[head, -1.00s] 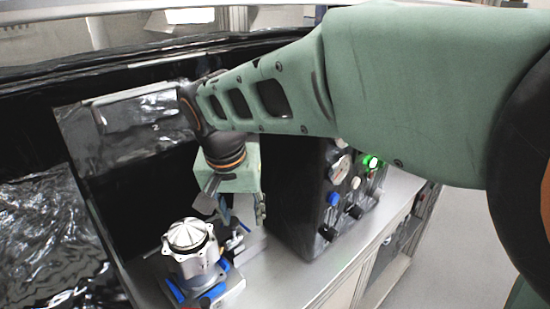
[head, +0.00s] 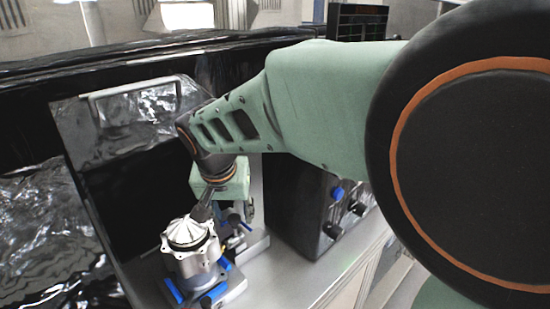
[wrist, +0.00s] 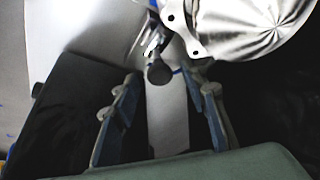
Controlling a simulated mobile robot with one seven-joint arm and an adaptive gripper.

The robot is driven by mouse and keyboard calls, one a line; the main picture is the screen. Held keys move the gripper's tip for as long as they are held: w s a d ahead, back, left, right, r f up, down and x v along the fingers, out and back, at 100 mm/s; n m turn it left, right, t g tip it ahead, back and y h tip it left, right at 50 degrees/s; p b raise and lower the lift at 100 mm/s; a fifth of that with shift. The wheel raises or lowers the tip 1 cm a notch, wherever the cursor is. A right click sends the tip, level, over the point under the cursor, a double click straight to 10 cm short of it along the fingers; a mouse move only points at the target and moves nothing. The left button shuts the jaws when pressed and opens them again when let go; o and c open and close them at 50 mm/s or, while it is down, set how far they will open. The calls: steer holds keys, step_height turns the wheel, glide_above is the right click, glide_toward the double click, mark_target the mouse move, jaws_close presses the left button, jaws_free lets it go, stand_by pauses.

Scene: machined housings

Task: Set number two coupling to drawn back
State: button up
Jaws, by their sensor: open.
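A silver machined housing (head: 190,240) with a finned round top stands on a fixture with blue clamps. Its top and flange show at the upper right of the wrist view (wrist: 250,25). A dark round-ended part (wrist: 158,72), perhaps a coupling, sits beside the housing flange; no number is readable, so I cannot tell if it is number two or how it is set. My gripper (wrist: 164,82) is open, its two fingers on either side of this part in the picture. I cannot tell the depth between them. In the head view, my gripper hangs by the housing's right rear side.
A black control box (head: 305,205) with knobs and a blue button stands right of the fixture. A dark enclosure with a metal handle (head: 130,90) lies behind. The grey bench top (head: 290,275) is clear in front of the box.

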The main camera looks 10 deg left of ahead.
steer(key=shift+f, duration=0.15)
jaws_close()
stand_by(0.4)
steer(key=shift+w+d+b, duration=0.45)
steer(key=shift+w+d, duration=1.2)
steer(key=shift+w, duration=0.3)
jaws_free()
steer(key=shift+w+d, duration=0.1)
steer(key=shift+w, duration=0.05)
